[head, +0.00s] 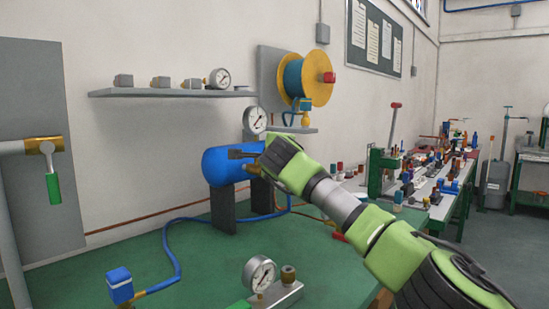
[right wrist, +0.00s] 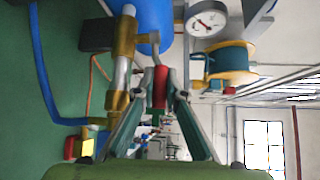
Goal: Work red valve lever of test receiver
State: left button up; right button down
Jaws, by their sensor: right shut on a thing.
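The test receiver is a blue tank (head: 222,167) on dark supports on the green bench. It also shows at the top of the right wrist view (right wrist: 153,14). The red valve lever (right wrist: 161,80) is between my right gripper's fingers in the right wrist view, beside a brass valve fitting (right wrist: 125,42). My right gripper (right wrist: 160,95) is shut on the lever. In the head view my right gripper (head: 250,160) is in front of the tank's right part and hides the lever. My left gripper is not in view.
A round gauge (head: 255,120) stands above the tank. Another gauge (head: 259,274) and a blue-capped fitting (head: 120,285) with a blue hose (head: 176,258) are on the near bench. A hose reel (head: 307,80) is on the wall. A green-handled brass valve (head: 52,182) is at left.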

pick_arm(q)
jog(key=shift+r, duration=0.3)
pick_arm(e)
jog(key=shift+s+a+f, duration=0.1)
jog(key=shift+a+f, duration=0.05)
jog(key=shift+a, duration=0.05)
jog(key=c, duration=2)
grip_release()
jog(key=shift+c, duration=0.2)
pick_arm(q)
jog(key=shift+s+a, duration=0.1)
pick_arm(e)
jog(key=shift+d, duration=0.15)
jog(key=shift+s, duration=0.1)
jog(key=s+d+r, duration=0.1)
jog(key=s, duration=1)
jog(key=shift+s+r, duration=0.3)
jog(key=shift+r, duration=0.1)
